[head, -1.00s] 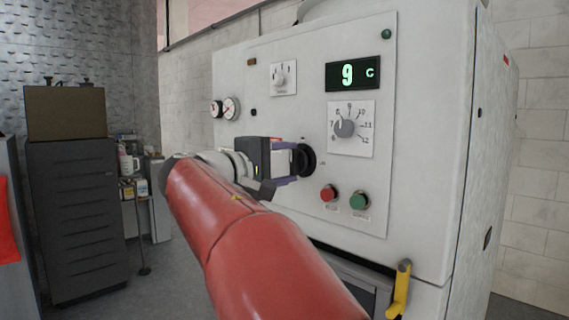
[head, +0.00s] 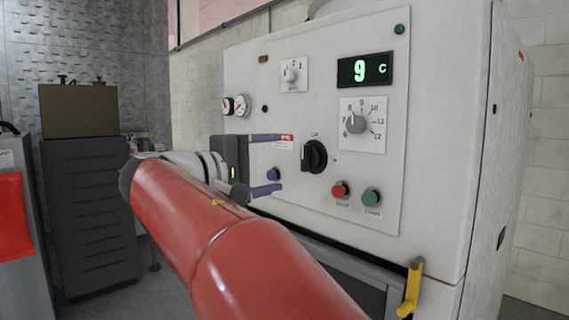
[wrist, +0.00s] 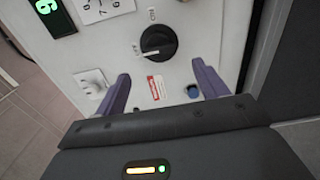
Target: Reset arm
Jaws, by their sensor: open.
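My gripper (head: 274,164) is open and empty in the head view, left of the black rotary switch (head: 314,156) and apart from it. Its purple fingers lie in front of the washer's white control panel (head: 330,200), one above and one below the blue button (head: 273,175). In the wrist view, my gripper (wrist: 160,82) shows both purple fingers spread, with the black switch (wrist: 158,42) beyond their tips. A red and white label (wrist: 156,87) and the blue button (wrist: 192,91) show between the fingers. My red arm reaches in from the bottom of the head view.
The panel also carries a green display (head: 365,69) reading 9 C, a temperature dial (head: 355,123), a red button (head: 339,190) and a green button (head: 371,196). A yellow handle (head: 411,288) sticks out below. A dark cabinet (head: 90,215) stands at the left.

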